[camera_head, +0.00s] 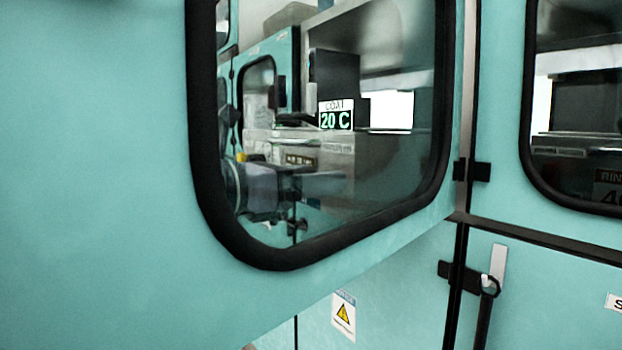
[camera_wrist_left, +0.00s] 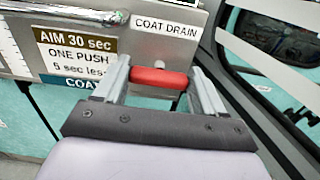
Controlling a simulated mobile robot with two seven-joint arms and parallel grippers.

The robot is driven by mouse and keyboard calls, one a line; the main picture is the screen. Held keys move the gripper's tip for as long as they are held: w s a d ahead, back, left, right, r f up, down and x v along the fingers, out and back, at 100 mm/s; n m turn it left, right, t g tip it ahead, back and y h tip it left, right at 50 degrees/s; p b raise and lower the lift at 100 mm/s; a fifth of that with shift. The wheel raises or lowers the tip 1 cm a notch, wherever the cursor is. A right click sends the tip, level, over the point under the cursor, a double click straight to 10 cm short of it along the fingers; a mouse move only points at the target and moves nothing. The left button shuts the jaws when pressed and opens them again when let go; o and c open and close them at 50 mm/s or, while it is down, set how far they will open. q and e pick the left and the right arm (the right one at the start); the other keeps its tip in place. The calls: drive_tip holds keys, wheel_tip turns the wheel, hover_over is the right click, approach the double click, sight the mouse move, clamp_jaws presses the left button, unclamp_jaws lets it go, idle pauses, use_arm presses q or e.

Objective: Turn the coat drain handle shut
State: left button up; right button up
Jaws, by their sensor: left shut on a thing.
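The red coat drain handle (camera_wrist_left: 158,80) lies roughly crosswise in the left wrist view, just below the white "COAT DRAIN" label (camera_wrist_left: 166,27). My left gripper (camera_wrist_left: 160,87) has its two grey fingers at either end of the red grip and is shut on it. The handle's pivot is hidden, so I cannot tell its turn angle exactly. In the head view, a grey arm shape shows dimly through the door window (camera_head: 320,130), but the handle cannot be made out there. My right gripper is in neither view.
A large teal door (camera_head: 100,180) fills the left of the head view. Behind its glass is a "COAT 20 C" display (camera_head: 336,115). A steel panel with an "AIM 30 sec, ONE PUSH" sign (camera_wrist_left: 75,52) stands beside the handle. A dark-framed window (camera_wrist_left: 285,60) is close on the right.

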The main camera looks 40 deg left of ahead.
use_arm(q)
drive_tip(key=shift+s+d+f+m+b, duration=0.15)
drive_tip(key=shift+m+b, duration=0.65)
drive_tip(key=shift+m, duration=3.65)
drive_tip(key=shift+w+d+f+m+b, duration=0.1)
drive_tip(key=shift+m+b, duration=0.7)
drive_tip(key=shift+m, duration=3.65)
drive_tip(key=o, duration=1)
drive_tip(key=shift+o, duration=0.2)
drive_tip(key=shift+s, duration=0.15)
